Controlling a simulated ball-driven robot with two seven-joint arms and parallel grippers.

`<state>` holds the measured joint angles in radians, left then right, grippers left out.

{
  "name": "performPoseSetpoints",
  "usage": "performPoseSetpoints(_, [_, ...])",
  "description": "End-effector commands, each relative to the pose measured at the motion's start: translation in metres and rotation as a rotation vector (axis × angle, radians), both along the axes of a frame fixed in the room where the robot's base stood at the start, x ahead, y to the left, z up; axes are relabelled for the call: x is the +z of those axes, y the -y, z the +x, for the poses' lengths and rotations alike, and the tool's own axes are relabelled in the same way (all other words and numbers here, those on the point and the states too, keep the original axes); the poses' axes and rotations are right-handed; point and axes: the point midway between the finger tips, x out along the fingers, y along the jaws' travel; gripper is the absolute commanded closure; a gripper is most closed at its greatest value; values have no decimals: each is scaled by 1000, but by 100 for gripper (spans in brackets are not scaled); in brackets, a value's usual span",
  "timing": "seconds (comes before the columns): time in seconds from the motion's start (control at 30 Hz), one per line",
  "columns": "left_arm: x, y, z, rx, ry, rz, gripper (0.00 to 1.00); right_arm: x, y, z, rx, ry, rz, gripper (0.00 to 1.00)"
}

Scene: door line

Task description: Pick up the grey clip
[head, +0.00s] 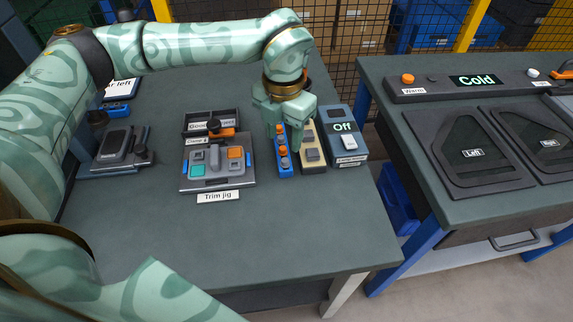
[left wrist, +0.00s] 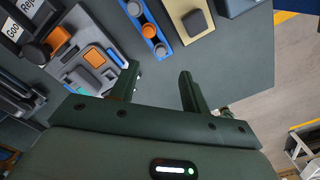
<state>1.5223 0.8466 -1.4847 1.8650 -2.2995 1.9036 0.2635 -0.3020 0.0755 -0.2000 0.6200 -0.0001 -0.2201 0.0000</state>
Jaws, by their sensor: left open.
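A blue strip (head: 285,172) on the bench carries small orange and grey round-topped pieces. In the left wrist view the same strip (left wrist: 141,20) shows an orange piece (left wrist: 149,30) between two greyish ones, the nearer (left wrist: 160,50) and the farther (left wrist: 133,8). Which of these is the grey clip I cannot tell for sure. My left gripper (head: 284,138) is above the strip, fingers pointing down, partly hiding it. In the wrist view the left gripper (left wrist: 158,76) is open, with nothing between its fingers. My right gripper is not in view.
Right of the strip are a tan strip (head: 313,164) with a grey block and a box reading "Off" (head: 343,127). The trim jig (head: 217,170) is left, before trays (head: 211,118). The bench front is clear. A second bench with "Cold" display (head: 478,80) stands right.

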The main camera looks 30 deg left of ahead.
Motion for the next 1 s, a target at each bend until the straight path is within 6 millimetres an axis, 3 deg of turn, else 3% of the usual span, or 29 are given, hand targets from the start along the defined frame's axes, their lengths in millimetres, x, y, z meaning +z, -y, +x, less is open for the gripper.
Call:
performPoseSetpoints(0.1, [-17,0,0,-1,-1,-1,53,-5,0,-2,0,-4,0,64])
performPoseSetpoints(0.27, [-25,0,1,-1,0,0,53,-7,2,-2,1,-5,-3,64])
performPoseSetpoints(0.57, [-71,1,3,-2,-3,0,53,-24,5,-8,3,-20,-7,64])
performPoseSetpoints(0.8, [-72,1,3,-2,1,1,53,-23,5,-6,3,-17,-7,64])
performPoseSetpoints(0.97, [-71,1,3,-1,1,1,98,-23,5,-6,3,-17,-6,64])
performPoseSetpoints(1.0, [-71,1,3,-1,1,1,100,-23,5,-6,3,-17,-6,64])
